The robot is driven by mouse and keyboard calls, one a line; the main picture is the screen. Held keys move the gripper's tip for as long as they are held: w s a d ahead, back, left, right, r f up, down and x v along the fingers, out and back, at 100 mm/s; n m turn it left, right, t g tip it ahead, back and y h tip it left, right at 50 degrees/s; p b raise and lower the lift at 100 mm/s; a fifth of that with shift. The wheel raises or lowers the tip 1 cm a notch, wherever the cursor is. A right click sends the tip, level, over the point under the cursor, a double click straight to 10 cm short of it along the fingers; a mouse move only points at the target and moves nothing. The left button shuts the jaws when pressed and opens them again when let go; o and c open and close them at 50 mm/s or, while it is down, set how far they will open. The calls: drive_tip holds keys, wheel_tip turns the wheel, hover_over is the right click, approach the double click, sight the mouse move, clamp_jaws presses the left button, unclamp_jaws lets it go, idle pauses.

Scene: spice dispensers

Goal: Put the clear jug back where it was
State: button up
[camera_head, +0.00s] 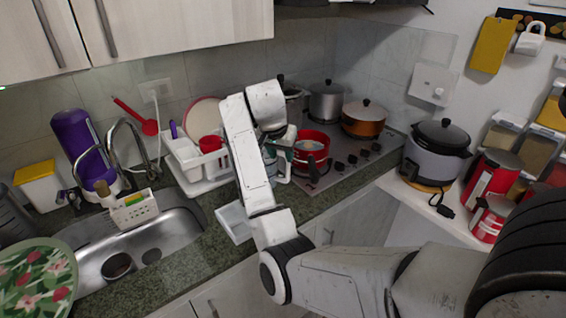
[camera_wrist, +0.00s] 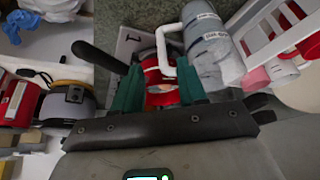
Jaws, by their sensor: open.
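The clear jug (camera_wrist: 205,40) looks like a greyish, see-through cylinder with a white handle (camera_wrist: 163,48) in the wrist view. It stands just beyond my gripper, up and to the right. My gripper (camera_wrist: 160,82) has two green fingers spread apart, with the handle just beyond the gap between them. I cannot tell whether the handle touches a finger. In the head view my gripper (camera_head: 276,150) is over the counter between the dish rack and the stove. The jug there is mostly hidden behind my arm.
A red pot (camera_head: 312,145) stands on the stove, close to my gripper. The white dish rack (camera_head: 194,170) is on the left, with a white tray (camera_head: 234,222) in front. The sink (camera_head: 150,238) is farther left. A rice cooker (camera_head: 436,155) stands on the right.

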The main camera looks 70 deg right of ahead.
drive_tip(key=shift+a+r, duration=0.2)
drive_tip(key=shift+r, duration=0.15)
drive_tip(key=s+a+f+n+t+y, duration=0.1)
drive_tip(key=s+a+f+n, duration=0.2)
drive_tip(key=a+f+n, duration=0.95)
drive_tip(key=s+a+f+n+y, duration=0.1)
drive_tip(key=s+a+f, duration=0.2)
drive_tip(key=a, duration=0.4)
drive_tip(key=s+a+f+n+y, duration=0.1)
drive_tip(key=s+a+f+n, duration=0.1)
drive_tip(key=s+a+f, duration=0.2)
drive_tip(key=s+a+f+n+y, duration=0.1)
drive_tip(key=s+a+f, duration=0.3)
drive_tip(key=s+a, duration=0.3)
drive_tip(key=a, duration=0.5)
drive_tip(key=shift+a+y, duration=0.15)
drive_tip(key=shift+y, duration=0.25)
drive_tip(key=shift+s+f, duration=0.1)
